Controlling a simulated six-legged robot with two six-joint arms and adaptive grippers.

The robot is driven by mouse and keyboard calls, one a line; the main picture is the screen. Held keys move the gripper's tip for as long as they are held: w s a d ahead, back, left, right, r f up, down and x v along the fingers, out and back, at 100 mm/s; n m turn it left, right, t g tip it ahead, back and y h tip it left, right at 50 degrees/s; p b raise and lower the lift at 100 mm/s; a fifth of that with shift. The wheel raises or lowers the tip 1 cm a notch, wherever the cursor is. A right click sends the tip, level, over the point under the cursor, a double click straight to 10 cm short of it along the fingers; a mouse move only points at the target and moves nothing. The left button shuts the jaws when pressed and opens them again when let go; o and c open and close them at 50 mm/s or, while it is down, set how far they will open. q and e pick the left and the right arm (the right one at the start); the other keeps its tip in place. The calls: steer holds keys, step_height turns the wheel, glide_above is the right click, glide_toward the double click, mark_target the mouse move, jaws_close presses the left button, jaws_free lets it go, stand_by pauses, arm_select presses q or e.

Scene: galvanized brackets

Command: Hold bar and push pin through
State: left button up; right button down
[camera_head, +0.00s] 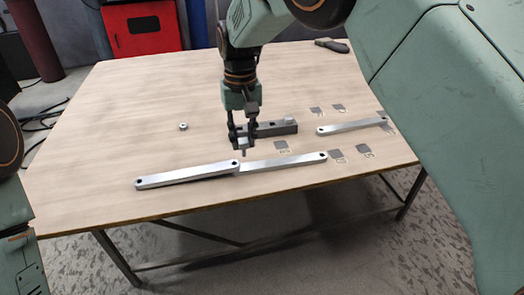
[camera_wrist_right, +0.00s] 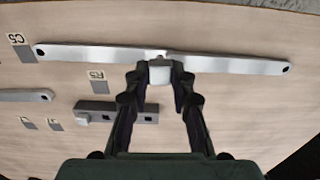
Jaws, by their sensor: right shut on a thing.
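Two pale metal bars lie on the table with their inner ends meeting or overlapping: a left bar (camera_head: 185,176) and a right bar (camera_head: 283,163). In the right wrist view they are the bar at right (camera_wrist_right: 235,65) and the bar at left (camera_wrist_right: 95,52). My right gripper (camera_head: 242,142) is shut on a small grey pin (camera_head: 244,152), which points down. The pin's head (camera_wrist_right: 160,72) shows between the fingertips in the wrist view. The gripper is just behind and above the bars' joint. Whether the pin touches the bars is unclear. My left gripper is out of view.
A dark block (camera_head: 275,129) lies behind the right gripper. A third bar (camera_head: 350,126) lies at the right. A small nut (camera_head: 183,126) sits at left on the table (camera_head: 110,120). A dark-handled tool (camera_head: 332,45) lies at the far edge. The table's left part is mostly clear.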

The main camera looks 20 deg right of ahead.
steer(key=shift+w+a+f, duration=0.55)
steer(key=shift+w+f, duration=0.2)
steer(key=shift+f, duration=0.2)
steer(key=shift+w+a+f, duration=0.55)
steer(key=shift+w+f, duration=0.2)
steer(key=shift+f, duration=0.15)
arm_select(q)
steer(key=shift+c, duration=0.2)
